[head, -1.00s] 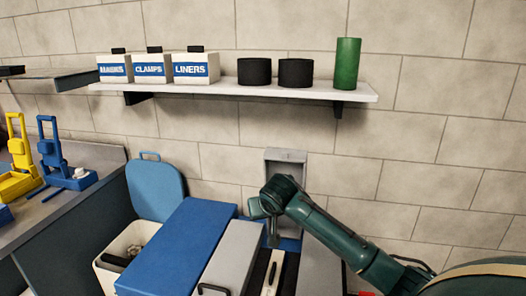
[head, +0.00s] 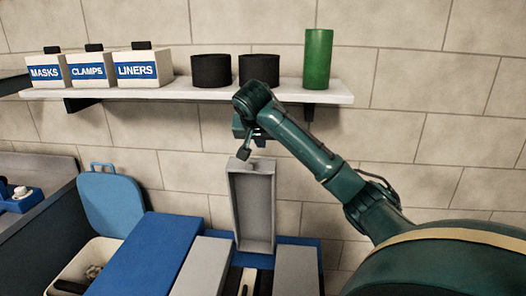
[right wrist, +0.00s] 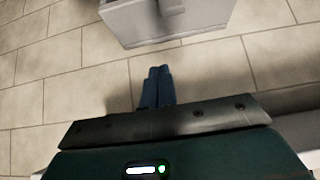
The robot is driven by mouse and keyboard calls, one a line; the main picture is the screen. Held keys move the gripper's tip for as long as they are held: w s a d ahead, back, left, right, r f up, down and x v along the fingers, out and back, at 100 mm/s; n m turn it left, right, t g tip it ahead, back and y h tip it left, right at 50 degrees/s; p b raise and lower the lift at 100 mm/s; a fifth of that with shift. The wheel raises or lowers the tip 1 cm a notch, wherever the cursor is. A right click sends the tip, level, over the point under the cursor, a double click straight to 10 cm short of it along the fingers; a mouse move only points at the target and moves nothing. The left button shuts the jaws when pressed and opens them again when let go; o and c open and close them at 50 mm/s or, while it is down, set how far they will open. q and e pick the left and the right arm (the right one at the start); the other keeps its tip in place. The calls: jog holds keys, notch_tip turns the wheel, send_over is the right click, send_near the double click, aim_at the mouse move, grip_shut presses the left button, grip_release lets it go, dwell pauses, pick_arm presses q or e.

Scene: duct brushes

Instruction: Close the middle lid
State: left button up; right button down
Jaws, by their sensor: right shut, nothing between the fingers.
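The middle lid (head: 253,210) is a grey, shallow tray-like panel standing upright, open, at the back of the narrow middle compartment (head: 246,284). My right gripper (head: 243,155) is at the lid's top edge in the head view, with its fingers shut and empty. In the right wrist view its blue fingers (right wrist: 157,86) are pressed together, and a grey box-like part, apparently the lid (right wrist: 168,22), lies beyond them with a visible gap. Whether they touch is not clear in the head view. My left gripper is not in view.
Closed grey lids lie left (head: 200,268) and right (head: 297,270) of the opening, with a blue cover (head: 145,255) further left. A white bin has a raised blue lid (head: 110,205). Above, a wall shelf (head: 330,92) holds labelled boxes, black cylinders and a green cylinder (head: 317,60).

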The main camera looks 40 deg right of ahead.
jog(key=shift+p+x, duration=0.6)
jog(key=shift+x, duration=3.6)
jog(key=shift+f, duration=0.1)
